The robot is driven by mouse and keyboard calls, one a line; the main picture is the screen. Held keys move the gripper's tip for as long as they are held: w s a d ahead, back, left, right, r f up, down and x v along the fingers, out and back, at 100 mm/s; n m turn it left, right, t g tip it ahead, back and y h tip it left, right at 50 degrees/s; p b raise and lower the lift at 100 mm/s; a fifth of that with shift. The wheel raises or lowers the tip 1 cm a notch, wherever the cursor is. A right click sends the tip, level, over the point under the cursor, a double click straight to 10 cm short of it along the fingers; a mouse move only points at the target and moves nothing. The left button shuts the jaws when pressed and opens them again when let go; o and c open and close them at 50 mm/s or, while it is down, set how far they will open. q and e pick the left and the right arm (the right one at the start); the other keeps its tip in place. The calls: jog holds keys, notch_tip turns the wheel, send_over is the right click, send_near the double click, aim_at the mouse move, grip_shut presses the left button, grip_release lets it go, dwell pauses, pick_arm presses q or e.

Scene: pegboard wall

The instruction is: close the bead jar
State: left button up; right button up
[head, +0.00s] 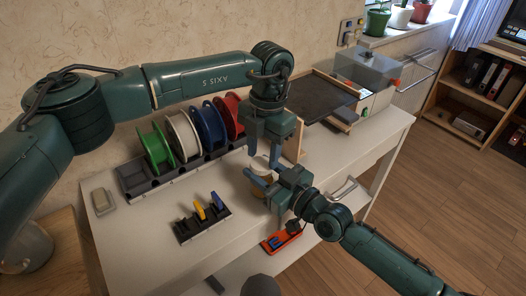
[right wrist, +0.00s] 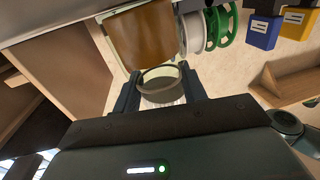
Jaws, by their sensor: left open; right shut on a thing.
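The bead jar (head: 260,166) shows as a small tan round shape between the grippers in the head view; much of it is hidden. My left gripper (head: 263,157) points down at it, open, one finger on each side. My right gripper (head: 262,180) reaches in from the front right, just below. In the right wrist view its fingers are shut on a round, pale-lined ring (right wrist: 160,84), which looks like the jar lid. A large amber-brown body (right wrist: 143,42), likely the jar, is right beyond it. I cannot tell whether ring and body touch.
Green, white, blue and red spools (head: 185,136) stand in a dark rack at the back. A dark plate machine (head: 322,99) stands right. The table's left front (head: 140,235) is clear.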

pick_arm(q)
jog(key=c, duration=0.6)
pick_arm(e)
jog(key=shift+s+f, duration=0.2)
jog(key=shift+f, duration=0.4)
pick_arm(q)
jog(key=shift+f, duration=0.4)
jog(key=shift+w+d+r, duration=0.1)
jog(key=shift+d+r, duration=0.05)
jog(key=shift+r, duration=1.9)
pick_arm(e)
jog(key=o, duration=1.5)
jog(key=shift+w+r, duration=0.15)
jog(key=shift+r, duration=0.15)
jog(key=shift+c, duration=0.2)
pick_arm(q)
jog(key=shift+w+f, duration=0.1)
jog(key=shift+f, duration=0.05)
pick_arm(e)
jog(key=v, duration=1.3)
